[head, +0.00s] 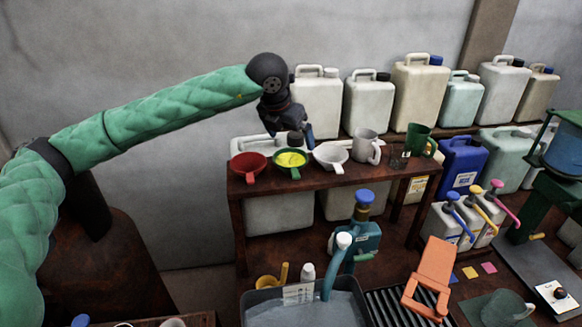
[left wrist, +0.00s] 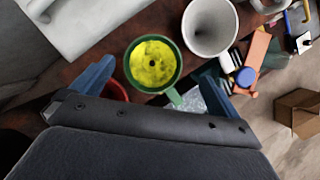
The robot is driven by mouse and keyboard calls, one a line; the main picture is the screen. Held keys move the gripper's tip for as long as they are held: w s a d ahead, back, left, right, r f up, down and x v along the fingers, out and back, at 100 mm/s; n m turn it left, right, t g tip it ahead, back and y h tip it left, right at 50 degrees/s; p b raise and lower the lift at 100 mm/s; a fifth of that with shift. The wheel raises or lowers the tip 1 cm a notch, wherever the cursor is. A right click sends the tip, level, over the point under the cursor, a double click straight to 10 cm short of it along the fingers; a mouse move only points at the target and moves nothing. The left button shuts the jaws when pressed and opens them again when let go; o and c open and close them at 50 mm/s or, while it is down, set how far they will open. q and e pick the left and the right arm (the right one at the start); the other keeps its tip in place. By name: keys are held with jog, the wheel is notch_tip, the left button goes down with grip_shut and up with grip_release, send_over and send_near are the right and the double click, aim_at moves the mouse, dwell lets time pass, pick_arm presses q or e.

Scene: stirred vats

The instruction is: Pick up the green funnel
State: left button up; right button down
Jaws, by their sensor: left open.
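The green funnel (head: 292,172), with a yellow inside, sits on the dark red-brown shelf (head: 330,178) between the red funnel (head: 248,165) and the white funnel (head: 331,156). In the left wrist view the green funnel (left wrist: 174,83) shows from above, its handle pointing to the lower right. My left gripper (head: 291,132) is open and empty, above and slightly behind the green funnel in the head view. In the left wrist view its two blue fingers stand on either side of the green funnel, apart from it. My right gripper is not in view.
A grey-white mug (head: 367,147) and a green mug (head: 420,139) stand on the same shelf to the right. Several large canisters (head: 318,104) stand behind. The red and white funnels are close on both sides. A water basin (head: 305,312) lies lower in front.

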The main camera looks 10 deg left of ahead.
aim_at(292, 162)
pick_arm(q)
jog(key=shift+w+a+f+b, duration=0.1)
jog(key=shift+f+b, duration=0.3)
jog(key=shift+f, duration=0.25)
jog(key=shift+w+a+f+b, duration=0.1)
jog(key=shift+f+b, duration=0.3)
jog(key=shift+f, duration=0.2)
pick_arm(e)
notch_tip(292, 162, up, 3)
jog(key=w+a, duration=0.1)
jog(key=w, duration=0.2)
pick_arm(q)
jog(key=shift+p+x, duration=0.5)
jog(key=shift+x, duration=0.6)
jog(key=shift+s+f+p, duration=0.1)
jog(key=shift+f+p, duration=0.2)
jog(key=shift+p, duration=0.05)
jog(key=p+x, duration=0.3)
jog(key=shift+s+a+f, duration=0.15)
jog(key=shift+f, duration=0.8)
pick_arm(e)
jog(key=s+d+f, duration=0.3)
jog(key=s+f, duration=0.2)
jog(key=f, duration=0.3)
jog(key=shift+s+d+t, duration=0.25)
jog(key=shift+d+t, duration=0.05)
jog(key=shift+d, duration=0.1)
